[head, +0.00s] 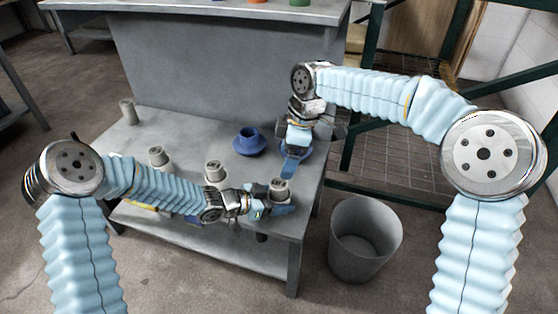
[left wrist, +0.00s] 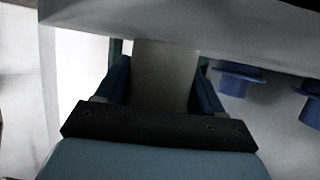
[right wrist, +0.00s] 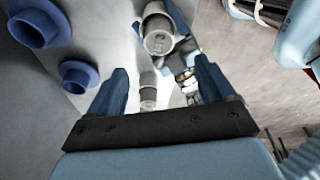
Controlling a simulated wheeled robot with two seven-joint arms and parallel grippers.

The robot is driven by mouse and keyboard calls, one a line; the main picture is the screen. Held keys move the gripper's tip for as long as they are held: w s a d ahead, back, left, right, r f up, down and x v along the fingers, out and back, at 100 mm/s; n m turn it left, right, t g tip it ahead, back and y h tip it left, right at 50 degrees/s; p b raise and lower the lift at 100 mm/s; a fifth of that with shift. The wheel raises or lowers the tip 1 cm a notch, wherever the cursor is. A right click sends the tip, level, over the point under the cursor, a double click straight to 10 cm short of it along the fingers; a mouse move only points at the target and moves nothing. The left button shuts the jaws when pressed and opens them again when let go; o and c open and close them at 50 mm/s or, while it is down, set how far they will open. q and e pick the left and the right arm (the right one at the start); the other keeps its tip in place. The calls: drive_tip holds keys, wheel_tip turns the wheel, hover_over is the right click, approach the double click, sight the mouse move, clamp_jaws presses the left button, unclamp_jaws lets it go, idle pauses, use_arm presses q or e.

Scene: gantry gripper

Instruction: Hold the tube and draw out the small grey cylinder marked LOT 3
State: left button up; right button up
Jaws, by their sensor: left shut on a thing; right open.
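My left gripper (head: 272,204) is shut on a grey tube (head: 279,187) near the table's front right corner. The tube also fills the space between the blue fingers in the left wrist view (left wrist: 165,75). A small grey cylinder (right wrist: 159,42) shows at the tube's end in the right wrist view, with a dark marking on its face that I cannot read surely. My right gripper (head: 290,168) is open and empty, pointing down just above the tube. In the right wrist view the cylinder's end lies beyond its parted fingertips (right wrist: 160,70), apart from them.
Other grey tubes (head: 215,172) (head: 158,157) stand on the table (head: 185,130), one (head: 128,112) at its far left. A blue flanged part (head: 249,142) stands behind, and another is partly behind my right gripper. A grey bin (head: 365,238) stands on the floor at right.

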sight(279, 183)
drive_tip(key=f+h, duration=0.1)
drive_tip(key=f, duration=0.2)
drive_tip(key=a+f+n, duration=0.1)
drive_tip(key=f, duration=0.3)
drive_tip(key=a+f+h, duration=0.1)
drive_tip(key=f, duration=0.2)
drive_tip(key=shift+w+a+f+n+h, duration=0.1)
drive_tip(key=shift+w+f+n+h, duration=0.1)
drive_tip(key=shift+f+n+h, duration=0.15)
drive_tip(key=shift+r, duration=0.1)
drive_tip(key=shift+c, duration=0.2)
drive_tip(key=c, duration=1.4)
drive_tip(key=shift+r, duration=1.55)
drive_tip(key=shift+c, duration=0.3)
drive_tip(key=shift+r, duration=0.1)
drive_tip(key=shift+r, duration=1.4)
drive_tip(key=shift+r, duration=0.15)
